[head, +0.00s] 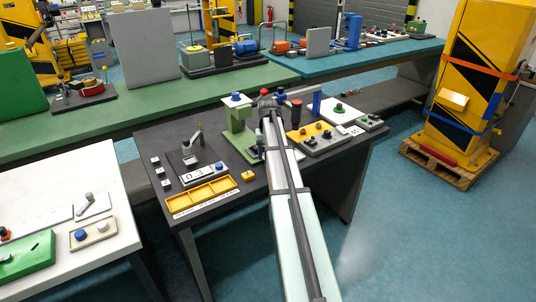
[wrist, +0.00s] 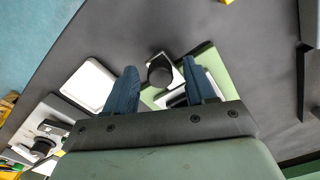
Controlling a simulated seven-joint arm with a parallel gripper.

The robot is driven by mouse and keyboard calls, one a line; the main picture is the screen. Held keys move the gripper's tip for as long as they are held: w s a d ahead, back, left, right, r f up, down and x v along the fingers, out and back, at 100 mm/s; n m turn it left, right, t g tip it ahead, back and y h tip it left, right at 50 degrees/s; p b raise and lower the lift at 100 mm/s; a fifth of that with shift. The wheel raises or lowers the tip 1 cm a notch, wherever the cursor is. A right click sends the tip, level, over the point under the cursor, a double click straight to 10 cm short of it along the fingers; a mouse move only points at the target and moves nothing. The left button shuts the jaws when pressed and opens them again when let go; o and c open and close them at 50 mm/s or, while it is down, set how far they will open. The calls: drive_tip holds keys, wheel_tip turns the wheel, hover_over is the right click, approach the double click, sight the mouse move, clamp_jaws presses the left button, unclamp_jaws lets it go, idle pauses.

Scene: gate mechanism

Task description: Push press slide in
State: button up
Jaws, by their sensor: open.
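The press is a green stand (head: 238,125) on a light green base, left of my arm near the back of the dark table in the head view. A blue knob sits on its white top. My arm hides part of the base, and I cannot pick out the slide for certain there. In the wrist view, my gripper (wrist: 158,65) has its two blue fingers apart with nothing held. A dark round part (wrist: 160,74) on a light bracket shows between the fingertips, beside a green plate (wrist: 208,66). A pale block with a dark strip (wrist: 176,98) lies partly hidden between the fingers; contact cannot be told.
On the dark table (head: 225,207), a yellow tray (head: 201,197), a counter panel (head: 197,175) and a small lever unit stand left of the press. A yellow-topped panel (head: 311,134) and a white plate with a green knob (head: 339,110) stand right of my arm.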

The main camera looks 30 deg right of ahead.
drive_tip(key=shift+f, duration=0.1)
clamp_jaws()
idle(0.6)
